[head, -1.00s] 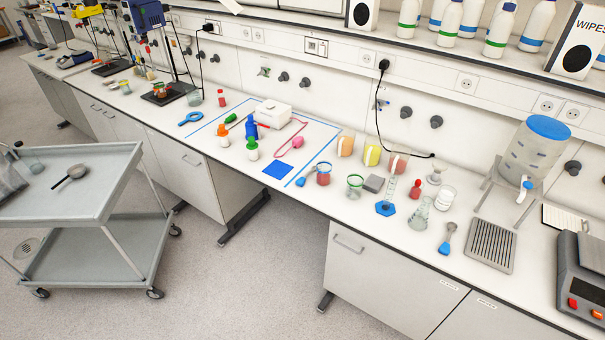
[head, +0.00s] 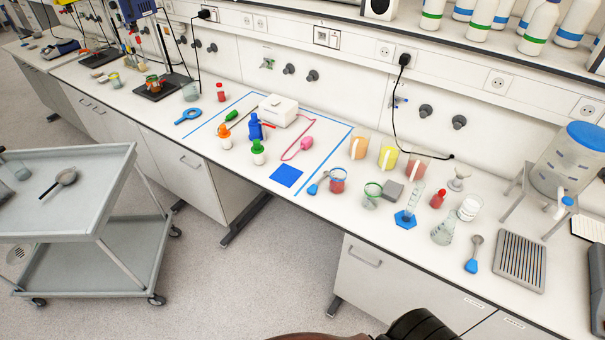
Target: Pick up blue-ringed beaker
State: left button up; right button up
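The blue-ringed beaker (head: 337,180) stands upright on the white bench, with red liquid in it and a blue band at its rim. It is just right of the blue-taped area. A blue-handled scoop (head: 318,184) lies close at its left. A green-ringed beaker (head: 372,194) stands to its right and looks empty. A dark, rounded part of my own body shows at the bottom edge, well below the beaker. No gripper fingers are in view.
Orange, yellow and red jugs (head: 388,158) stand behind the beakers. A grey block (head: 392,193) and a cylinder on a blue base (head: 406,217) stand to the right. The bench front before the beaker is clear. A grey trolley (head: 70,200) stands at left.

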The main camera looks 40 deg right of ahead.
aim_at(338, 175)
jog(key=i, duration=0.65)
jog(key=z, duration=0.8)
jog(key=i, duration=0.45)
jog(key=z, duration=0.45)
